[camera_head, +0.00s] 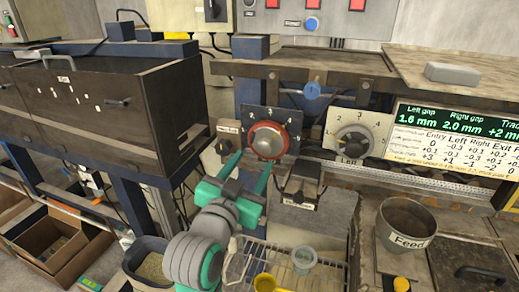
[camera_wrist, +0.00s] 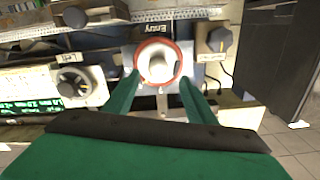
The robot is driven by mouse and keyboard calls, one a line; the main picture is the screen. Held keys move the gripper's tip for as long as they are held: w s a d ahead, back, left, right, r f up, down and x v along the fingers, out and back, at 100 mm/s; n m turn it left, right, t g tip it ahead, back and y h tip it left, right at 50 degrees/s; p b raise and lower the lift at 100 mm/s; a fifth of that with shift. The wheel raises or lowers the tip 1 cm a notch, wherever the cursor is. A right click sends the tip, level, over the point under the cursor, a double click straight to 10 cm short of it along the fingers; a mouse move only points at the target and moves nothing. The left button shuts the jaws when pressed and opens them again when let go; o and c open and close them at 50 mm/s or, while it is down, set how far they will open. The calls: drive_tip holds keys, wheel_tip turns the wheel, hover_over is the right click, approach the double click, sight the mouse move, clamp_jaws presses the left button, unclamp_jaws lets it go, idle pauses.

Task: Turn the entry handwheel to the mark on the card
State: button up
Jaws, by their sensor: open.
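The entry handwheel (camera_head: 267,139) is a red-rimmed wheel with a pale hub, on a dark dial plate (camera_head: 289,124) with white numbers. In the wrist view the handwheel (camera_wrist: 158,63) sits just beyond my fingertips, beside the upside-down word "Entry". My gripper (camera_head: 252,165) is open, with one green finger on each side of the wheel's lower part. In the wrist view my gripper (camera_wrist: 158,84) also straddles the wheel; I cannot tell whether the fingers touch its rim. The card (camera_head: 450,135) shows a green readout and rows of numbers under Entry, Left, Right and Exit; its right side is cut off.
A grey knob labelled Left (camera_head: 352,141) is right of the handwheel. A Feed pot (camera_head: 407,222) and wire rack (camera_head: 285,262) are lower. A dark cabinet (camera_head: 120,100) stands left.

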sight(263, 148)
drive_tip(key=x, duration=0.6)
drive_tip(key=shift+s+d, duration=0.15)
drive_tip(key=shift+d, duration=0.2)
drive_tip(key=shift+x, duration=0.9)
drive_tip(key=shift+a, duration=0.2)
drive_tip(key=c, duration=1)
